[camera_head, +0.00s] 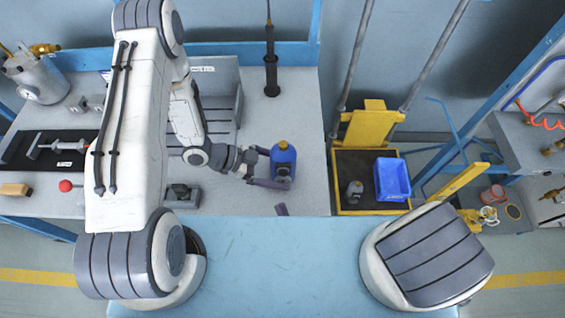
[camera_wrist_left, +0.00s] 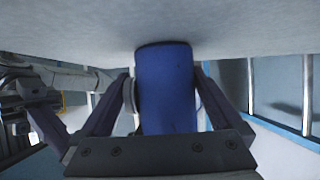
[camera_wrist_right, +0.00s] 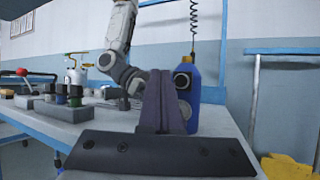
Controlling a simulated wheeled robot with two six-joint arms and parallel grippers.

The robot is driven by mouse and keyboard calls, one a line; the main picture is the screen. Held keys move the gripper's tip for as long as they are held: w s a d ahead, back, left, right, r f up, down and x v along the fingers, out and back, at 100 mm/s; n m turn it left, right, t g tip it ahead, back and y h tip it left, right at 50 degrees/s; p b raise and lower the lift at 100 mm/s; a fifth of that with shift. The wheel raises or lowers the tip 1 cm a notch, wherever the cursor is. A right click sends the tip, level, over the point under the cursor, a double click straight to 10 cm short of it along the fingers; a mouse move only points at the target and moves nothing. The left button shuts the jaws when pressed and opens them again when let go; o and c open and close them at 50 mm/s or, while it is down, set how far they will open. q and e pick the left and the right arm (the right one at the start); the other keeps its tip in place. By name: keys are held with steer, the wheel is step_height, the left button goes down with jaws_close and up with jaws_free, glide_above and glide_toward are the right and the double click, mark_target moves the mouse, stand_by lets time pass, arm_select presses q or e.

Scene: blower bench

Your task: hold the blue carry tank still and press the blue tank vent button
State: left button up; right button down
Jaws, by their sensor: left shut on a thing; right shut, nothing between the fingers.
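The blue carry tank (camera_head: 284,162), with a yellow-orange top, stands upright on the grey bench. My left gripper (camera_head: 270,168) is shut on it, one finger on each side. The left wrist view shows the tank (camera_wrist_left: 166,90) between both fingers. My right gripper (camera_head: 282,209) is shut and empty near the bench's front edge, apart from the tank; only its tip shows there. In the right wrist view its closed fingers (camera_wrist_right: 164,102) partly cover the tank (camera_wrist_right: 194,92).
A black fixture (camera_head: 182,194) stands on the bench left of the tank. A metal canister (camera_head: 38,80) and a red-knobbed lever (camera_head: 66,186) are farther left. Right of the bench, a yellow cart (camera_head: 345,209) carries a blue bin (camera_head: 392,180). Bench right of the tank is clear.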

steer(key=w, duration=0.6)
steer(key=shift+w, duration=0.3)
stand_by(2.0)
steer(key=shift+w+d, duration=0.1)
steer(key=shift+w, duration=0.35)
steer(key=shift+s, duration=0.45)
arm_select(q)
steer(key=shift+s, duration=0.1)
arm_select(e)
glide_toward(277, 167)
steer(key=shift+s+a+r, duration=0.45)
steer(key=shift+s+r, duration=0.2)
steer(key=shift+s, duration=0.05)
steer(key=shift+s+a+r, duration=0.45)
steer(key=shift+s+r, duration=0.2)
